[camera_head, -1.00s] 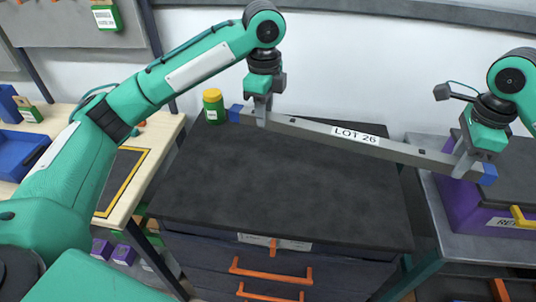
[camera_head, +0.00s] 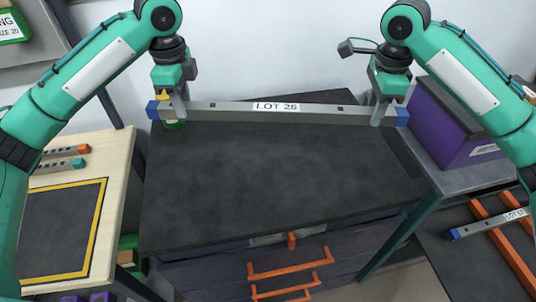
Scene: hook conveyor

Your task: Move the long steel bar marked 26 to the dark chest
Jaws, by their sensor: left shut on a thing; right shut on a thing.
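The long steel bar (camera_head: 325,112) is grey with blue end caps and a white label reading LOT 26. It is roughly level over the back part of the dark chest (camera_head: 270,185), which has a flat black top and orange drawer handles. My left gripper (camera_head: 181,112) is shut on the bar near its left end. My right gripper (camera_head: 379,115) is shut on it near its right end. I cannot tell whether the bar touches the chest top. A green jar (camera_head: 174,125) is mostly hidden behind the bar's left end.
A wooden bench with a yellow-framed dark mat (camera_head: 60,230) stands left. A purple box (camera_head: 455,125) sits on a grey table at right. Another bar (camera_head: 490,225) lies on an orange rack (camera_head: 513,255) at lower right. The chest top's middle and front are clear.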

